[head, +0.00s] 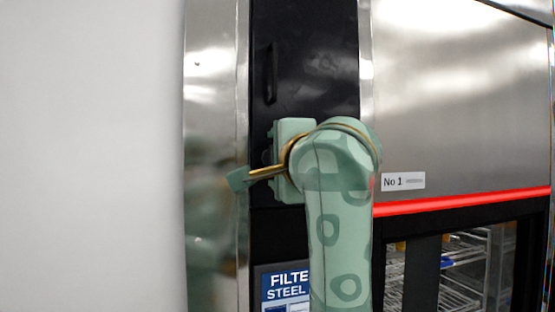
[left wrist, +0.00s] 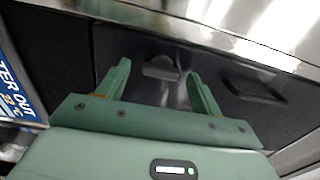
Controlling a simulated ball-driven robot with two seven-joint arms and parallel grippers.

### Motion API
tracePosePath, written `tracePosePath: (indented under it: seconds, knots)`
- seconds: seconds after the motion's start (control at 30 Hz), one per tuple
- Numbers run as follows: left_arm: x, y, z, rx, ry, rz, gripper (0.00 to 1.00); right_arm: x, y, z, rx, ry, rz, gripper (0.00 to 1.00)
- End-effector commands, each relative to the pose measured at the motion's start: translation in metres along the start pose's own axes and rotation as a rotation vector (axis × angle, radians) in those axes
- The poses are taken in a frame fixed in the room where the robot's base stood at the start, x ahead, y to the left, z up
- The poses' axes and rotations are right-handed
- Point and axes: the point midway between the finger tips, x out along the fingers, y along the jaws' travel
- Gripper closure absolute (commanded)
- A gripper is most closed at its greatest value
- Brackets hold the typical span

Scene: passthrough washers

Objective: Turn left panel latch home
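The left panel (head: 305,50) is a black upright panel between steel strips in the head view. Its latch (left wrist: 160,67) is a small dark grey tab, seen in the left wrist view between and just beyond my finger tips. My left gripper (head: 287,150) is in front of the panel and hides most of the latch area in the head view. In the left wrist view its two green fingers (left wrist: 158,76) stand wide apart, with a gap on both sides of the latch. I cannot tell how far the latch is turned. My right gripper is not in view.
A black bar handle (head: 270,73) sits on the panel above my gripper; it also shows in the left wrist view (left wrist: 254,91). A blue and white label (head: 285,285) is below. A steel door (head: 460,90) and wire racks (head: 465,270) are at right, a plain white wall (head: 90,150) at left.

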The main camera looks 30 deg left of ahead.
Motion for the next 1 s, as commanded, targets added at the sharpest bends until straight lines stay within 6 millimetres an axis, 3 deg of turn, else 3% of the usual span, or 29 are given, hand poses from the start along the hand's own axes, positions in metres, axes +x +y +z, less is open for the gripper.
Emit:
tracePosePath:
  seconds: [0.27, 0.37, 0.7, 0.8, 1.0]
  knots:
    - [-0.013, 0.0, -0.001, 0.0, 0.002, -0.003, 0.35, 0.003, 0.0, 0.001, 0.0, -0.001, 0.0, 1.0]
    - [-0.033, 0.001, 0.0, -0.001, 0.003, -0.004, 0.35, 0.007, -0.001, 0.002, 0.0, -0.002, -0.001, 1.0]
    - [-0.126, -0.002, 0.0, 0.0, -0.001, -0.004, 0.35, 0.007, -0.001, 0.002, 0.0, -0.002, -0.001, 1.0]
    - [-0.144, -0.002, 0.0, -0.001, -0.002, -0.003, 0.35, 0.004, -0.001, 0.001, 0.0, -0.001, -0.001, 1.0]
    - [-0.161, -0.001, 0.0, 0.0, 0.0, -0.001, 0.35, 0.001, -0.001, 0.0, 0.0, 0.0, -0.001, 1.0]
